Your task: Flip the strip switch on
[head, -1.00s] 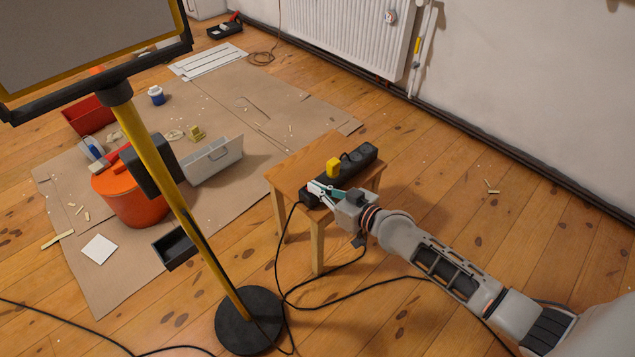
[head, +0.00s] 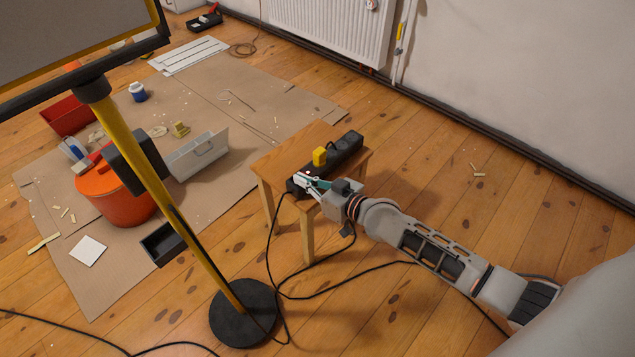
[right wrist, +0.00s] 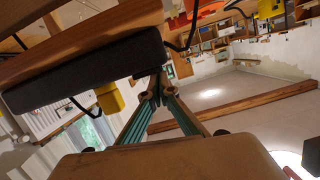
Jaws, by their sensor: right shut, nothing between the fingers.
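The black power strip (head: 345,148) lies across a small wooden stool, with a yellow plug (head: 320,156) in it. My right gripper (head: 299,180) is shut and empty, with its fingertips at the strip's near left end. In the right wrist view the strip (right wrist: 75,72) runs across the upper left, with the yellow plug (right wrist: 110,98) beneath it. There the closed fingertips (right wrist: 154,88) are close to the strip's end; I cannot tell whether they touch it. The switch cannot be made out; the fingers cover that end. My left gripper is not in view.
The stool (head: 290,148) stands on a plank floor. A yellow lamp stand (head: 165,190) with a round black base (head: 245,313) rises to its left. Black cables (head: 345,287) trail over the floor. An orange bucket (head: 115,197) and other items sit on cardboard (head: 235,115).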

